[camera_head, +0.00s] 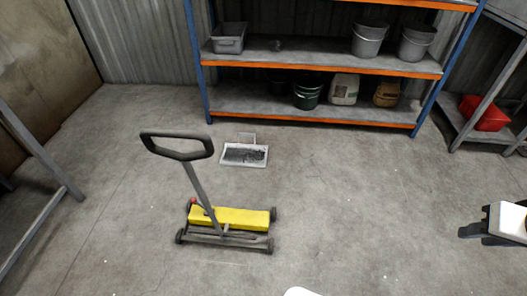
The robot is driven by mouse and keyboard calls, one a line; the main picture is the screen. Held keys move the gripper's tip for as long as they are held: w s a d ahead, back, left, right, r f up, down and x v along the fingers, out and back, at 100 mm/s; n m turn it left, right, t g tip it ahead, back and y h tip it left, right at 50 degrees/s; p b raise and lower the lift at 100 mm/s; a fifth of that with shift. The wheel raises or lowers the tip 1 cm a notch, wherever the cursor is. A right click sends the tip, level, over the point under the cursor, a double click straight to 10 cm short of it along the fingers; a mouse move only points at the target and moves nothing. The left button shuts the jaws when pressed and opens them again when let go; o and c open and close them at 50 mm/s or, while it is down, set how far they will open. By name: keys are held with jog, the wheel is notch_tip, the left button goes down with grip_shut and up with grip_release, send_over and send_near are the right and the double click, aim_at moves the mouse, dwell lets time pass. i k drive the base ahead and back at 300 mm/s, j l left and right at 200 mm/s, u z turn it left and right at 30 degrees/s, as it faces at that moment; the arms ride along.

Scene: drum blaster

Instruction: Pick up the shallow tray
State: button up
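A shallow tray (264,156) lies flat on the concrete floor, left of the picture's middle, in front of the shelf. It has a pale rim, and dark material covers most of its inside. A thin pale frame or handle shape shows at its far edge. My gripper (474,223), dark with a white part behind it, shows at the right edge, far to the right of the tray and not touching it.
A yellow wheeled sweeper (240,218) with an upright black handle stands just in front of the tray. Behind is a blue and orange shelf (310,121) with buckets and containers. A red box (485,114) sits on a rack at right. Floor right of the tray is clear.

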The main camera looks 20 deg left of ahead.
aim_at(233, 154)
jog(key=i+l, duration=0.25)
jog(key=i, duration=0.25)
jog(key=i+l, duration=0.3)
jog(key=i, duration=0.15)
jog(key=i+l, duration=0.25)
jog(key=i, duration=0.25)
jog(key=i+u, duration=0.9)
jog(key=i+l+u, duration=0.3)
jog(key=i+u, duration=0.75)
jog(key=u, duration=0.15)
jog(key=i+l+u, duration=0.2)
jog(key=u, duration=0.15)
jog(key=i, duration=0.1)
